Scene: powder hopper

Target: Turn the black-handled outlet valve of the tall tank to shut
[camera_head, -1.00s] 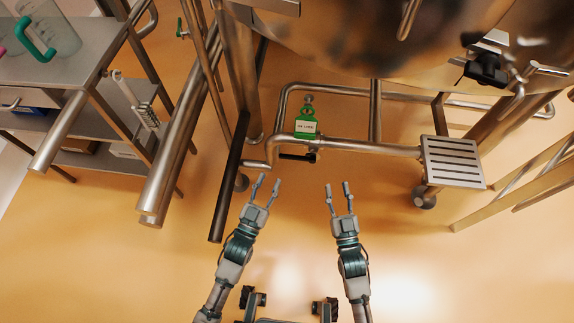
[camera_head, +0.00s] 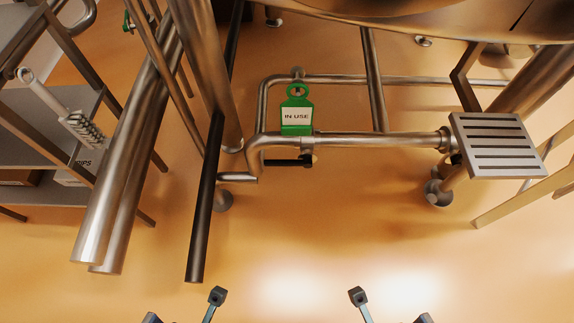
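A short black handle (camera_head: 288,163) sits on the outlet valve (camera_head: 307,147), just below the horizontal steel pipe, and lies roughly parallel to it. A green "IN USE" tag (camera_head: 297,115) hangs at the pipe just above the valve. The tank (camera_head: 430,7) shows only its underside at the top edge. My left gripper (camera_head: 184,307) and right gripper (camera_head: 391,307) show only their fingertips at the bottom edge. Both have their fingers spread, look empty, and are well short of the handle in the picture.
A black post (camera_head: 205,200) and thick steel tubes (camera_head: 125,170) stand left of the valve. A slotted step plate (camera_head: 497,145) is at the right. A steel shelf rack (camera_head: 60,130) is at the far left. The floor between my grippers and the pipe is clear.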

